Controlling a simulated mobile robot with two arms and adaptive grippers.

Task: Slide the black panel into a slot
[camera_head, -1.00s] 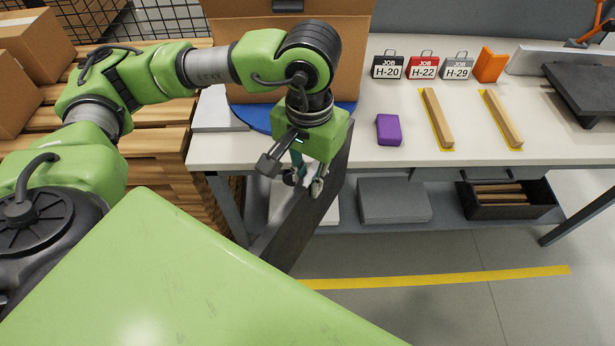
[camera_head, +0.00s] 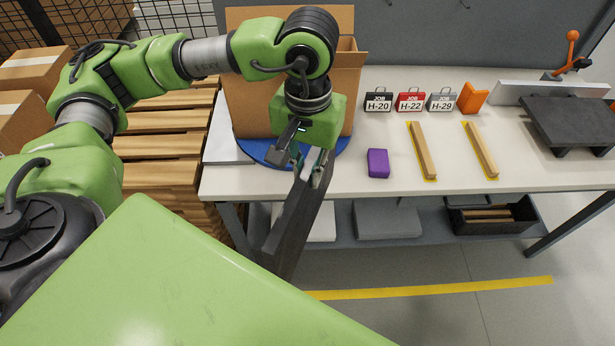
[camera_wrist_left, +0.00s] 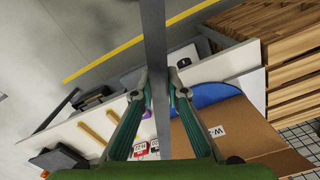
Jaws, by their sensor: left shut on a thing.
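The black panel (camera_head: 297,225) is a dark flat board, seen partly edge-on and tilted, in front of the workbench edge. My left gripper (camera_head: 310,172) is shut on its upper end. In the left wrist view the panel (camera_wrist_left: 155,45) runs up from between the fingertips (camera_wrist_left: 158,88) as a narrow dark strip. In the head view its lower end is hidden behind a green part of my body. I cannot make out a slot in either view. My right gripper is not in view.
An open cardboard box (camera_head: 245,95) stands on a blue disc (camera_head: 262,152) on the white workbench (camera_head: 400,180), behind my gripper. A purple block (camera_head: 377,163), wooden strips (camera_head: 422,150), job tags (camera_head: 410,101) and a black platform (camera_head: 570,122) lie right. Stacked pallets (camera_head: 165,130) stand left.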

